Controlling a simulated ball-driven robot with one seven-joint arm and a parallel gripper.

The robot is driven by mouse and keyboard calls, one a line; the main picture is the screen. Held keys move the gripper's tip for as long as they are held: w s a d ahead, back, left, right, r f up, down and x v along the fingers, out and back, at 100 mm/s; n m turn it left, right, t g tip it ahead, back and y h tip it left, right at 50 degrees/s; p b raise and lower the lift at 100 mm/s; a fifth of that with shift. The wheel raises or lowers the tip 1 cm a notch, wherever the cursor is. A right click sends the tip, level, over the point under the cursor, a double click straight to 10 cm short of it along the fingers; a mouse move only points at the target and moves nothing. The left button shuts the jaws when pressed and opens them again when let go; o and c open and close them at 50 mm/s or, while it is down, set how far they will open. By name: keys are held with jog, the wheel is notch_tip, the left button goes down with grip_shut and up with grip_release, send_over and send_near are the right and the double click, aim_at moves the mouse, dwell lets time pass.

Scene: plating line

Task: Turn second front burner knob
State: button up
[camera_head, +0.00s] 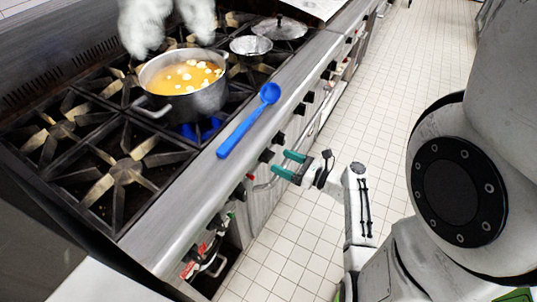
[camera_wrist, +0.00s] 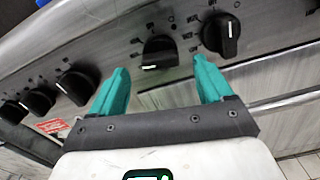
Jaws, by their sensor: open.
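A row of black burner knobs runs along the steel front panel of the stove. In the wrist view, one knob (camera_wrist: 160,52) lies ahead of and between my fingertips, with its white mark near the lower edge. A second knob (camera_wrist: 221,35) is to its right, and another knob (camera_wrist: 76,85) is to its left. My gripper (camera_wrist: 158,78) is open and empty, with green fingers pointing at the panel. The head view also shows my gripper (camera_head: 279,161) just short of a knob (camera_head: 267,155). I cannot tell whether a finger touches it.
A pot of orange soup (camera_head: 182,108) stands on a burner over blue flame, with white vapour above. A blue spoon (camera_head: 246,122) lies on the front ledge above the knobs. A metal bowl (camera_head: 251,46) and lid (camera_head: 279,28) are farther back. A rail (camera_wrist: 275,106) runs below the knobs. The tiled floor (camera_head: 398,100) is clear.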

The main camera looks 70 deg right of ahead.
aim_at(272, 158)
jog(key=x, duration=0.5)
jog(key=shift+w, duration=0.4)
jog(key=c, duration=1)
jog(key=shift+n, duration=0.3)
jog(key=n+b, duration=0.1)
jog(key=n, duration=0.2)
jog(key=shift+a+f+n, duration=0.1)
jog(key=shift+n, duration=0.3)
jog(key=shift+n+b, duration=0.55)
jog(key=shift+n, duration=0.65)
